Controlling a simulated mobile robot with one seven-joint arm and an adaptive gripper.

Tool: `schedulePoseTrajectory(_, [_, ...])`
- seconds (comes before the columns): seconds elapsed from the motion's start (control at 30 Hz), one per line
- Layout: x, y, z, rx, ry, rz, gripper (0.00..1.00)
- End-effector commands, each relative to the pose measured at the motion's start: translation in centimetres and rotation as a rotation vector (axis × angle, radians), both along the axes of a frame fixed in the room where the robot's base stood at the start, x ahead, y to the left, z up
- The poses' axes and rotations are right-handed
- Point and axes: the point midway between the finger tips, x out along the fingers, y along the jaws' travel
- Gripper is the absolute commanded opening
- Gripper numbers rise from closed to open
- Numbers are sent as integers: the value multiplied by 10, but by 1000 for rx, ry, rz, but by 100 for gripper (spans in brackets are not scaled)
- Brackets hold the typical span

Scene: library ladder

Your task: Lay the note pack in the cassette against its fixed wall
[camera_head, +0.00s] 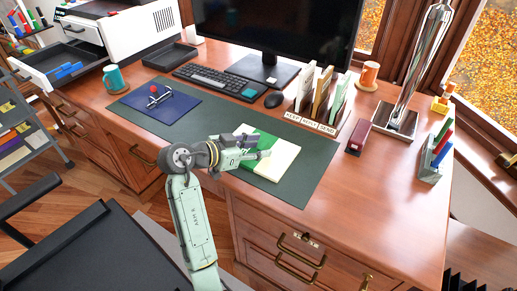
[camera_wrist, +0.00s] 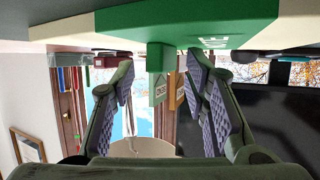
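A cream pad with a green band, apparently the note pack (camera_head: 283,160), lies on the dark green desk mat. Its cream and green edge (camera_wrist: 200,28) fills the top of the wrist view, where the picture is upside down. My gripper (camera_head: 262,153) is at the pad, low over its near left part, and hides some of it. In the wrist view my gripper (camera_wrist: 160,85) has its two fingers wide apart with nothing held between them. A pulled-out white tray (camera_head: 42,83) under the printer is probably the cassette. Blue items lie in it. I cannot tell which wall is fixed.
A letter sorter (camera_head: 312,124) with folders stands behind the pad, with a red stapler-like object (camera_head: 358,137) to its right. The keyboard (camera_head: 212,84), a blue folder (camera_head: 170,108) and a teal mug (camera_head: 114,79) lie toward the printer (camera_head: 135,35). The mat's middle is clear.

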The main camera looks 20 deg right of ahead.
Motion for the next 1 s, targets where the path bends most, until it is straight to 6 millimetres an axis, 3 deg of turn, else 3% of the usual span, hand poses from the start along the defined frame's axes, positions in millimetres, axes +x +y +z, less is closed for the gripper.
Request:
schedulePoseTrajectory(0.6, [0,0,0,0,0,1,1])
schedulePoseTrajectory(1.0, [0,0,0,0,0,0,0])
